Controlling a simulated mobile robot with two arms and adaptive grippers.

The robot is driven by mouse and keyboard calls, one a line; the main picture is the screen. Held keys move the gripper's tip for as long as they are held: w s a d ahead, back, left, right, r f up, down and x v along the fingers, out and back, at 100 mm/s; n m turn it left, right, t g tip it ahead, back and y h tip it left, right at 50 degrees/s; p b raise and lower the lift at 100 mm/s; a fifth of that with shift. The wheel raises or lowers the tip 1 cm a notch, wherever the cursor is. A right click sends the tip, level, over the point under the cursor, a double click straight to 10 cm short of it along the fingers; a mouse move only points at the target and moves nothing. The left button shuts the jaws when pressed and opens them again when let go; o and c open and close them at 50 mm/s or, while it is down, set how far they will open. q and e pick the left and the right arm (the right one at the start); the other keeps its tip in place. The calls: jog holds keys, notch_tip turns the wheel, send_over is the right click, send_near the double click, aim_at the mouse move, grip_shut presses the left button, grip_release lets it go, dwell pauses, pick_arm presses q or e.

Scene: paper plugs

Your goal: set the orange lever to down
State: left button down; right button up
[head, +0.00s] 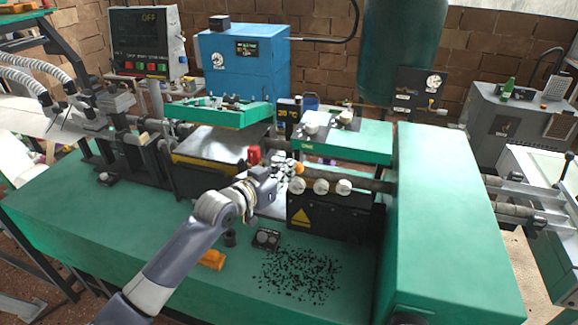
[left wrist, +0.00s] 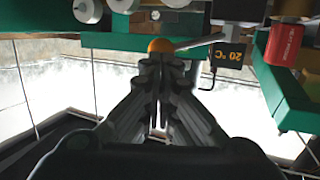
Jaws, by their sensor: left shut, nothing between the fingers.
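The orange lever's ball knob (head: 299,168) shows just beyond my left gripper, in front of the green machine. In the left wrist view the orange knob (left wrist: 160,46) is right at the fingertips, with a light metal rod running from it to the right. My left gripper (head: 284,170) is shut and empty, and its fingertips (left wrist: 161,60) are close against the knob. I cannot tell whether they touch it. The gripper hides part of the lever in the head view. My right gripper is in neither view.
White round knobs (head: 321,187) sit just right of the lever. A red part (head: 254,155) and a black temperature display (head: 289,110) stand near it. Black bits (head: 300,274) and an orange block (head: 212,260) lie on the green table (head: 110,235). The table's front left is clear.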

pick_arm(q)
jog(key=shift+w+d+f, duration=0.1)
jog(key=shift+w+d, duration=0.25)
jog(key=shift+w, duration=0.15)
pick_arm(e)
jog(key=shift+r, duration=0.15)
